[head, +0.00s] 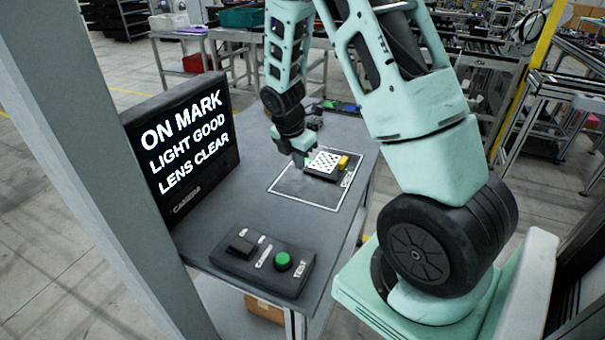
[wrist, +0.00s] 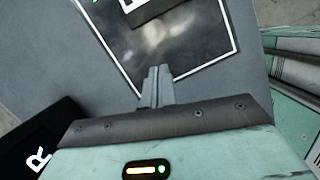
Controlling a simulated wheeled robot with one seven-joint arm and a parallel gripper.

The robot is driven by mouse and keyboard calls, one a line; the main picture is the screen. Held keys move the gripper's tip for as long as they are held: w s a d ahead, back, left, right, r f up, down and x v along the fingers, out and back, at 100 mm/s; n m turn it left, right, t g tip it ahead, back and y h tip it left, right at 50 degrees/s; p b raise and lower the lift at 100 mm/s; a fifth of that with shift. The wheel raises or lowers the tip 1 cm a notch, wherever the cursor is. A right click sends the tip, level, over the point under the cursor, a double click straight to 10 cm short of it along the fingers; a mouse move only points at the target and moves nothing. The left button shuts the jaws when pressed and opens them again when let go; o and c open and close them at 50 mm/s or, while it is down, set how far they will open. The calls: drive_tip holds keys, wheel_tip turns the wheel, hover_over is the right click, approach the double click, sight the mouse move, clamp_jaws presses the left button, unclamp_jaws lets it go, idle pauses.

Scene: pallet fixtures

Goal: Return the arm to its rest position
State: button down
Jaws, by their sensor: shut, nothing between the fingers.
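My arm reaches from the right over the grey table (head: 215,205) in the head view. The black-and-white checkered plate (head: 323,162) and a yellow block (head: 343,162) sit in a dark fixture on the mat. The fingertips' exact height above the table is hard to tell.
A dark screen (head: 185,145) reading "ON MARK, LIGHT GOOD, LENS CLEAR" stands at the left. A control box (head: 262,262) with a green button (head: 282,261) is at the table's near end. A grey post (head: 105,160) rises at the left.

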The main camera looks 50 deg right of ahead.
drive_tip(key=shift+v, duration=1.4)
drive_tip(key=s+a+r+m+y, duration=0.1)
drive_tip(key=s+a+r+m, duration=0.2)
drive_tip(key=a, duration=0.8)
drive_tip(key=s+a+r+m+y, duration=0.1)
drive_tip(key=s+a+r+m, duration=0.15)
drive_tip(key=a, duration=0.85)
drive_tip(key=s+a+r+m, duration=0.2)
drive_tip(key=s+a, duration=0.4)
drive_tip(key=s, duration=0.2)
drive_tip(key=s+a+r+m+y, duration=0.1)
drive_tip(key=s+a+r+m, duration=0.1)
drive_tip(key=s+a, duration=0.5)
drive_tip(key=shift+s+m, duration=0.65)
drive_tip(key=shift+s, duration=0.5)
